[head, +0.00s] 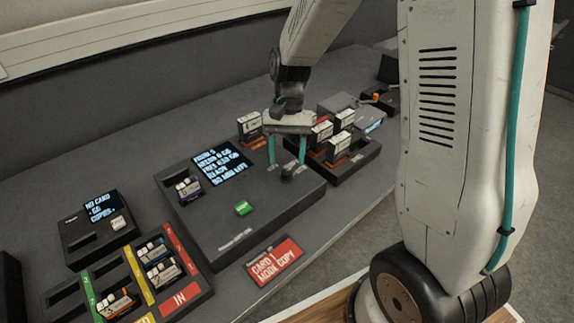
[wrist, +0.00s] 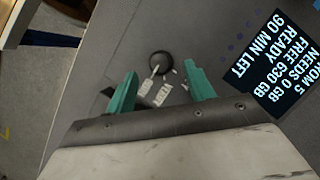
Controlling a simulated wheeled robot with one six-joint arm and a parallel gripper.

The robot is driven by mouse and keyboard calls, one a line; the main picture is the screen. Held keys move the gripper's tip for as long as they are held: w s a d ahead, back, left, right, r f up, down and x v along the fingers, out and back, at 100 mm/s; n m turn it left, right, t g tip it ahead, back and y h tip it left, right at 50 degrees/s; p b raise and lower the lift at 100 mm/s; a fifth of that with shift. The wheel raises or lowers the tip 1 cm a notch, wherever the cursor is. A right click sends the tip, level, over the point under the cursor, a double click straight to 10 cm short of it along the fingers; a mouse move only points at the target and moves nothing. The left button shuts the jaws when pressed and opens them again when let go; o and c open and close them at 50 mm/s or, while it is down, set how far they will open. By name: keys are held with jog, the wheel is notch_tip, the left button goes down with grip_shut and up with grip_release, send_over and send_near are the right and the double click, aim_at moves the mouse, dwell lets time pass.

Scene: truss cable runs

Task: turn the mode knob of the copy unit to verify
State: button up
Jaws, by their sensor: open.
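The copy unit (head: 225,232) is a wide dark box with a lit text screen (head: 222,163) and a green button (head: 242,208). Its mode knob (head: 293,173) is at the right part of its top. In the wrist view the knob (wrist: 160,63) is round and black with a pale pointer bar, and pale label marks lie beside it, too small to read. My gripper (head: 287,164) points down above the knob, its teal fingers apart on either side. In the wrist view my gripper (wrist: 160,73) is open, with the knob between and slightly beyond the fingertips. Contact cannot be told.
A red sign (head: 274,262) reading "CARD 1 MODE COPY" lies in front of the unit. A card rack (head: 350,173) stands close right of my gripper. A sorting tray (head: 200,297) and a small card reader (head: 85,240) stand left.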

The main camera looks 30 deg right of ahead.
aim_at(286, 170)
jog(key=shift+x, duration=1.65)
jog(key=c, duration=1)
jog(key=shift+o, duration=0.2)
jog(key=shift+n, duration=0.4)
jog(key=n, duration=0.2)
jog(key=n+h, duration=0.1)
jog(key=shift+a+n+g+h, duration=0.15)
jog(key=shift+n+g+h, duration=0.15)
jog(key=shift+n, duration=0.1)
jog(key=shift+a+n+h, duration=0.1)
jog(key=shift+n+h, duration=0.7)
jog(key=shift+n, duration=1.2)
